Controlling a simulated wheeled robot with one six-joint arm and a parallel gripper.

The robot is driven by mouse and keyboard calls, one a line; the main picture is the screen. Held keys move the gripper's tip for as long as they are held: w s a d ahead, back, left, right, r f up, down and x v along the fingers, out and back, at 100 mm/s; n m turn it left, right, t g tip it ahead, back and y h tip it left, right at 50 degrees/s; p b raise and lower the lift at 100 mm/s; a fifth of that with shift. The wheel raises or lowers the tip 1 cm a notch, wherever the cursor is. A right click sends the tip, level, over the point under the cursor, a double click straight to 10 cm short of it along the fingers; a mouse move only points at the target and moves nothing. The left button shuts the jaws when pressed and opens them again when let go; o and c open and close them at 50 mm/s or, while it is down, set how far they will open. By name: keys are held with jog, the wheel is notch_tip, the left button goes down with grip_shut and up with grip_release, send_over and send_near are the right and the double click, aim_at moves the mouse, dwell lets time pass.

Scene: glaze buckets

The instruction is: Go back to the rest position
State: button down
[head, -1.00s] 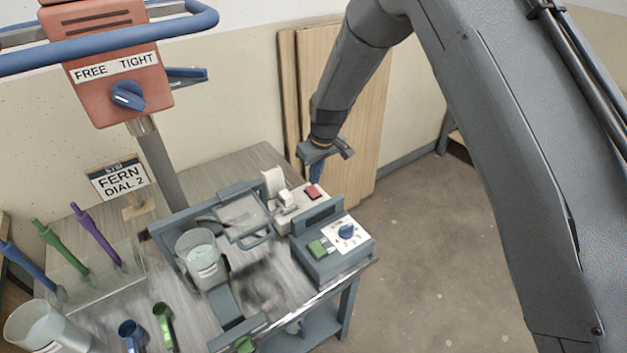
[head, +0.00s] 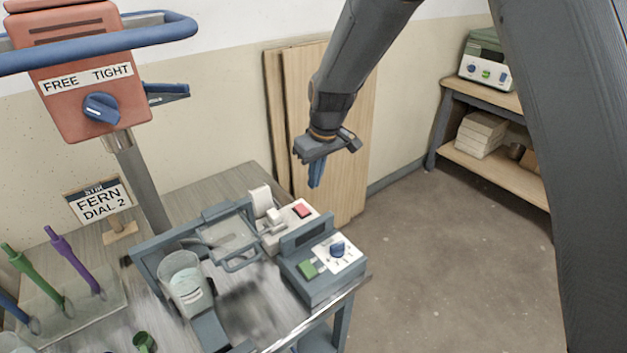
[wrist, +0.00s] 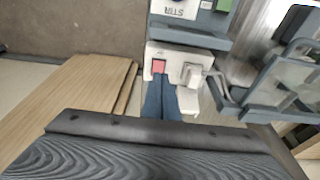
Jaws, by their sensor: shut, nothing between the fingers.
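My gripper (head: 317,172) hangs from the arm with its blue fingers shut together and nothing between them. In the head view it is in the air above and behind the white switch box, apart from it. The switch box (head: 293,221) has a red button (head: 302,210) and a white lever. In the wrist view my blue fingertips (wrist: 162,100) show in front of the box, with the red button (wrist: 158,66) just past them.
A grey control box (head: 322,285) with a blue knob stands at the table's right edge. A bucket (head: 185,280) sits in the mixer frame. Wooden boards (head: 345,100) lean on the wall behind my gripper. A shelf (head: 490,165) stands at the right. Floor between is clear.

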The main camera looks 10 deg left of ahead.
jog(key=s+d+r+m+h, duration=0.1)
jog(key=s+d+r+m, duration=0.2)
jog(key=d, duration=0.7)
jog(key=s+d+r+m, duration=0.15)
jog(key=s+d, duration=0.25)
jog(key=d, duration=0.7)
jog(key=s+d+m, duration=0.5)
jog(key=s+d, duration=0.7)
jog(key=s, duration=0.2)
jog(key=shift+d+h, duration=0.3)
jog(key=shift+h, duration=0.1)
